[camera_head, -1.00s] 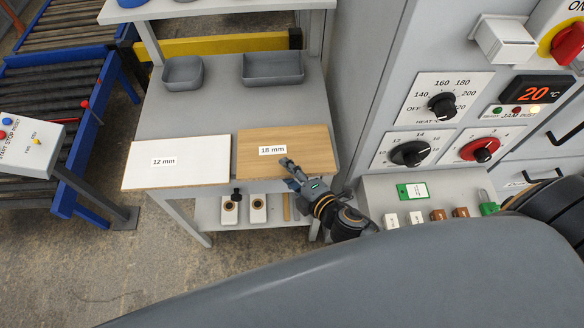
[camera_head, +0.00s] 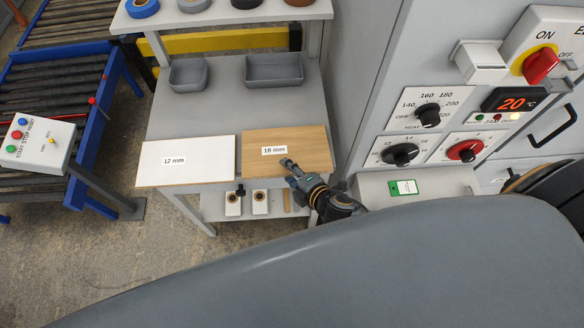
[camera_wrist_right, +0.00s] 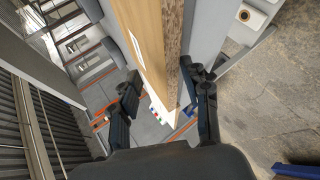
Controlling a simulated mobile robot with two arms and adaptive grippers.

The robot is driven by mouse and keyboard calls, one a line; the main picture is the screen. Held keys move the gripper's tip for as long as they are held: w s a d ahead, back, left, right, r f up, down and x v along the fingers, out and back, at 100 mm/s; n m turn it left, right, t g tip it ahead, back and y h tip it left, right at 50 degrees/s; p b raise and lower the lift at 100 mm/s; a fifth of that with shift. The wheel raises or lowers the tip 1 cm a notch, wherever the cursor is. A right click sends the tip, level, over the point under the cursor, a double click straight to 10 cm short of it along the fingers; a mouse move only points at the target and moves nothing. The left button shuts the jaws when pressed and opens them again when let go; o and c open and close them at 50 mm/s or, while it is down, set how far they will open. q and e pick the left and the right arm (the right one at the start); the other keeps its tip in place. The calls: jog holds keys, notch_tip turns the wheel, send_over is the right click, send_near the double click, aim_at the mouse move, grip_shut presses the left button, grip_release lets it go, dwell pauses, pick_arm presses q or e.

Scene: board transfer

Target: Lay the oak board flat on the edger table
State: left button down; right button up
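The oak board (camera_head: 312,154), labelled 18 mm, lies flat on the grey rack's top at the front right. My right gripper (camera_head: 289,166) is at its front edge, one finger showing over the top. In the right wrist view the board (camera_wrist_right: 150,40) passes between the spread fingers of the right gripper (camera_wrist_right: 158,85). A gap shows between the left finger and the board; the other finger is close to the board's edge, and contact is unclear. My left gripper is not in view. I cannot make out the edger table for certain.
A white board (camera_head: 190,163) labelled 12 mm lies just left of the oak board. Two grey bins (camera_head: 274,70) stand behind. A machine panel with dials (camera_head: 428,115) rises on the right. A roller conveyor (camera_head: 55,90) and a button box (camera_head: 40,142) are on the left.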

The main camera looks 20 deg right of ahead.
jog(key=shift+w+r+p, duration=0.15)
jog(key=shift+r+p, duration=0.1)
jog(key=shift+p, duration=0.45)
jog(key=shift+g, duration=0.5)
jog(key=g+h, duration=0.1)
jog(key=g, duration=0.1)
jog(key=s+g, duration=0.1)
jog(key=g, duration=0.1)
jog(key=shift+d+r+h, duration=0.1)
jog(key=shift+h, duration=0.3)
jog(key=s, duration=0.2)
jog(key=s+d+r, duration=0.1)
jog(key=shift+r, duration=0.1)
